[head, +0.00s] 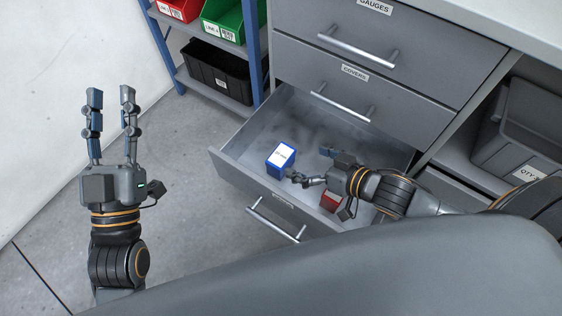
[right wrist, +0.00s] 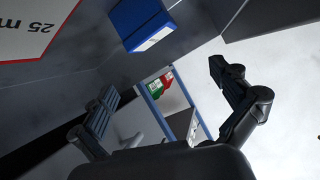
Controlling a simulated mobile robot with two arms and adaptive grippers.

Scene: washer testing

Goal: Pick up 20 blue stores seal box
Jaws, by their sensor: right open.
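The blue box (head: 278,161) with a white label on top stands in the open drawer (head: 230,168), near its front left. In the right wrist view the blue box (right wrist: 133,12) shows at the top, beyond the fingers and not between them. My right gripper (head: 308,165) is inside the drawer, just right of the blue box, with its fingers spread and empty. The right wrist view also shows its open fingers (right wrist: 162,82). My left gripper (head: 110,96) is open and empty, over the floor left of the drawer.
A red box (head: 330,201) sits in the drawer below my right gripper, partly hidden. The closed drawers (head: 370,85) are above the open one. A blue-framed rack (head: 262,40) with red, green and black bins stands behind. A dark bin (head: 515,125) is at right. The floor at left is clear.

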